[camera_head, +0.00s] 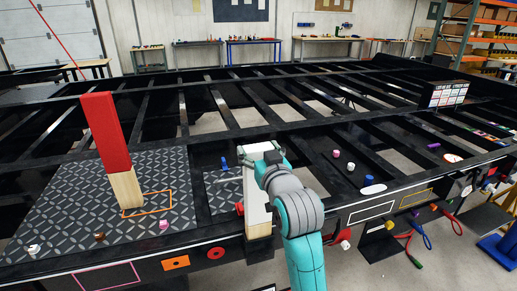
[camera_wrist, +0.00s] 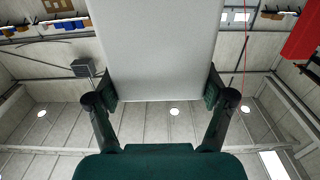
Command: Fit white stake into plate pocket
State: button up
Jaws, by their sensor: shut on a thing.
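The white stake (camera_head: 257,195) is upright, with a bare wood lower end, in front of the trailer's near edge in the head view. My gripper (camera_head: 266,165) is shut on its upper part. In the wrist view the white face of the stake (camera_wrist: 155,45) fills the space between the fingers of my gripper (camera_wrist: 160,95). A dark patterned plate (camera_head: 70,205) lies at the left, with an orange outlined rectangle (camera_head: 158,209) on it. A smaller patterned plate (camera_head: 222,192) lies just left of the stake. I cannot tell whether the stake's lower end touches anything.
A red stake (camera_head: 105,130) with a wood lower end stands upright on the left plate, by the orange outline. Small pegs and a blue-handled tool (camera_head: 224,164) lie nearby. Black trailer beams with open gaps stretch behind. Coloured hoses (camera_head: 413,238) hang at the right.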

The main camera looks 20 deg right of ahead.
jog(key=shift+f, duration=0.3)
jog(key=o, duration=1.7)
jog(key=shift+s+f, duration=0.1)
jog(key=s, duration=1.2)
jog(key=shift+w, duration=0.1)
